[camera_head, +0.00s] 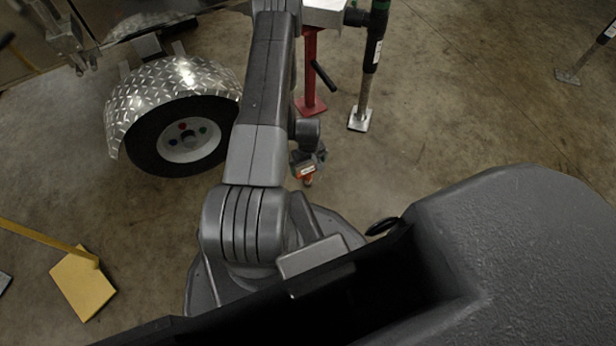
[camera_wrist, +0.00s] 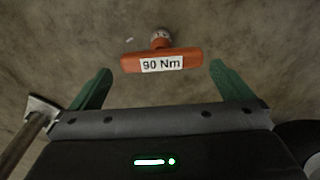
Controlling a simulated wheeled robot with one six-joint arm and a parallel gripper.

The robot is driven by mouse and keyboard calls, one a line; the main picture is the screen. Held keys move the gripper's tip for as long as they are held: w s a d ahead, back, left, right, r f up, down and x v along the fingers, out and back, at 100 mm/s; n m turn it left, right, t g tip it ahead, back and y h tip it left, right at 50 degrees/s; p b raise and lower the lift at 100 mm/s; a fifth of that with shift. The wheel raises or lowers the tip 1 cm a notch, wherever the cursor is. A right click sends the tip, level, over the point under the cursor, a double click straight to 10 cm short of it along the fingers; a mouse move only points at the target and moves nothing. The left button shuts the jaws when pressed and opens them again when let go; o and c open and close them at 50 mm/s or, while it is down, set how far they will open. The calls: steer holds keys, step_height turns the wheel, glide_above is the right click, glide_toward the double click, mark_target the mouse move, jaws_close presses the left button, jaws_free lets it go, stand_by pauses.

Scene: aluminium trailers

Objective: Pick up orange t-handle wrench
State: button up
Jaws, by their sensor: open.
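The orange t-handle wrench (camera_wrist: 188,61) shows in the wrist view ahead of my gripper, with a white "90 Nm" label on its crossbar and a round metallic end behind the bar. My gripper (camera_wrist: 160,80) is open, with one green finger to each side below the wrench's crossbar. The crossbar lies between the lines of the two fingers, near their tips; I cannot tell the remaining depth. In the head view, a small orange part of the wrench (camera_head: 308,181) shows just below my gripper, which is mostly hidden by my arm.
A trailer wheel (camera_head: 190,140) under a diamond-plate fender (camera_head: 165,85) stands to the left. A red stand (camera_head: 311,75) and a jack leg with a metal foot (camera_head: 359,120) stand beyond my gripper.

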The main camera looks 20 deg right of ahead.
mark_target(308, 171)
step_height(308, 171, down, 7)
steer(key=b, duration=0.2)
steer(key=shift+a+r+b, duration=0.1)
steer(key=shift+r+b, duration=0.1)
steer(key=shift+b, duration=0.15)
steer(key=shift+r, duration=0.1)
